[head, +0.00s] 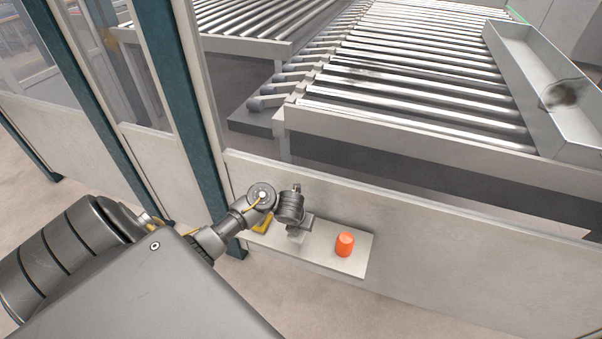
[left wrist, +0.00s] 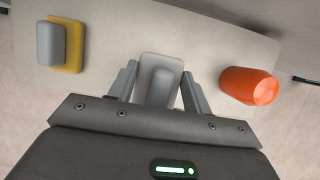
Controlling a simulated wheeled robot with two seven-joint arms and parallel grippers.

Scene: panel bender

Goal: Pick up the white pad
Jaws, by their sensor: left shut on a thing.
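The white pad (left wrist: 161,60), with a pale grey grip block on it, shows between the fingers of my left gripper (left wrist: 160,72) in the left wrist view. My left gripper is shut on its grip block. In the head view my left gripper (head: 298,230) is low over the small shelf (head: 322,256), and the pad is mostly hidden by the wrist. I cannot tell whether the pad touches the shelf. My right gripper is in neither view.
A yellow pad (left wrist: 78,62) with a grey block lies left of the gripper. An orange tapered piece (head: 345,244) stands to the right on the shelf. A low panel (head: 440,240) rises behind it, with a roller table (head: 400,75) beyond. A dark green post (head: 180,80) stands left.

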